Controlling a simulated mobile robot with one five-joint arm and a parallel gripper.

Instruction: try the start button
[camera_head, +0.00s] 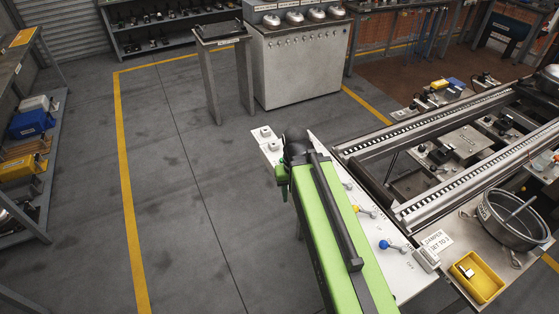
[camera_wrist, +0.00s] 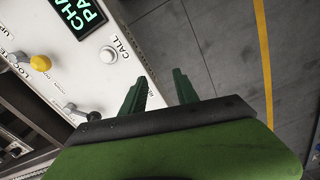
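A pale control panel (camera_head: 402,275) runs beneath my green arm in the head view. It carries two white buttons (camera_head: 265,132) at its far end, a yellow-knobbed lever (camera_head: 357,209) and a blue-knobbed lever (camera_head: 385,244). In the wrist view the panel (camera_wrist: 55,88) shows a lit green display (camera_wrist: 80,14), a round white button (camera_wrist: 109,54) marked CALL, and a yellow knob (camera_wrist: 41,62). No label reading START is legible. My gripper (camera_wrist: 160,76) has its two green fingers apart with nothing between them. It appears beside the panel's edge, with floor behind the fingers.
A roller conveyor (camera_head: 430,125) lies right of the panel. A steel pot (camera_head: 512,220) and yellow tray (camera_head: 478,277) stand near a "DAMPER SET TO 2" card (camera_head: 437,241). Open grey floor (camera_head: 180,190) lies to the left, beyond it a shelf (camera_head: 30,190).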

